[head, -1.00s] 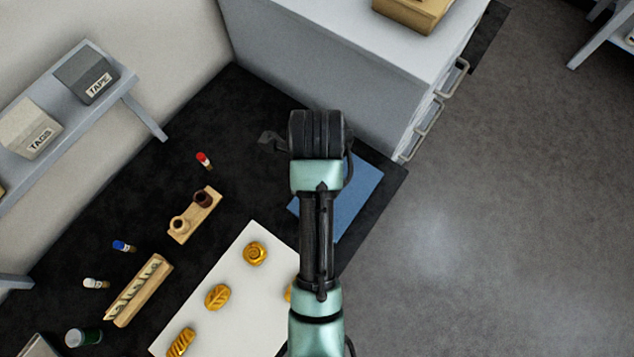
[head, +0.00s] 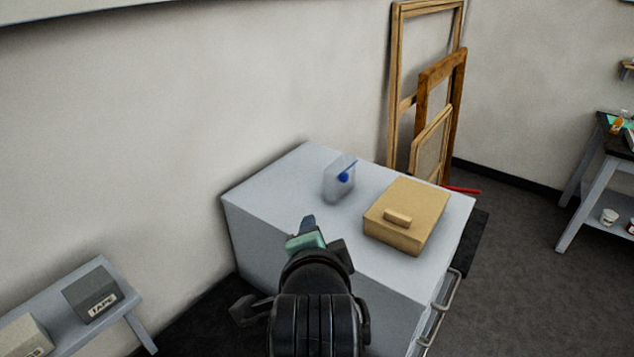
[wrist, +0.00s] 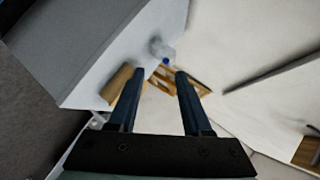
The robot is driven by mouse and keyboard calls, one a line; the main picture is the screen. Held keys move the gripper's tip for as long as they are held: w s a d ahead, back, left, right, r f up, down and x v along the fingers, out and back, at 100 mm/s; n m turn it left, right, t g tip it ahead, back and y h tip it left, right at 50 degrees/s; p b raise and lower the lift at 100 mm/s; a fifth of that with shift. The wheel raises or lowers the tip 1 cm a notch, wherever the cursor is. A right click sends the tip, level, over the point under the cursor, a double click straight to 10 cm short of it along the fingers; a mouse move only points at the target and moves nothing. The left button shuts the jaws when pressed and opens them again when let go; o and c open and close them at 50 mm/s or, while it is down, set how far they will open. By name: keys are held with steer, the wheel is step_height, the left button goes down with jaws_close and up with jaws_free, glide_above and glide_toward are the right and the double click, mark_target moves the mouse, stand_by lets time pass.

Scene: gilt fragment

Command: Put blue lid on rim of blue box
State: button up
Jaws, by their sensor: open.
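No blue box or blue lid can be made out in these views. My gripper (head: 307,224) points away from the camera, in front of the grey cabinet's top, its fingers partly hidden behind my wrist. In the wrist view my gripper (wrist: 159,74) shows two dark blue fingers apart, with nothing held between them. The only clear blue on the cabinet is the cap (head: 343,177) of a see-through jug (head: 334,190).
The grey cabinet (head: 290,180) bears the jug and a tan box (head: 424,205) with a small handle. Wooden frames (head: 430,100) lean on the wall behind. A low shelf (head: 110,268) with a TAPE box (head: 92,294) is at left. Open floor (head: 510,290) lies right.

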step_height(320, 180, up, 17)
steer(key=n+t, duration=0.5)
steer(key=t, duration=0.1)
steer(key=s+r+n+t, duration=0.4)
steer(key=s+r, duration=0.3)
steer(key=r, duration=0.3)
steer(key=s+r+n+t, duration=0.4)
steer(key=s+r+t, duration=0.1)
steer(key=r, duration=0.5)
steer(key=shift+s+r+n, duration=0.4)
steer(key=shift+s, duration=0.45)
step_height(320, 180, down, 6)
steer(key=b, duration=0.6)
steer(key=shift+f, duration=0.15)
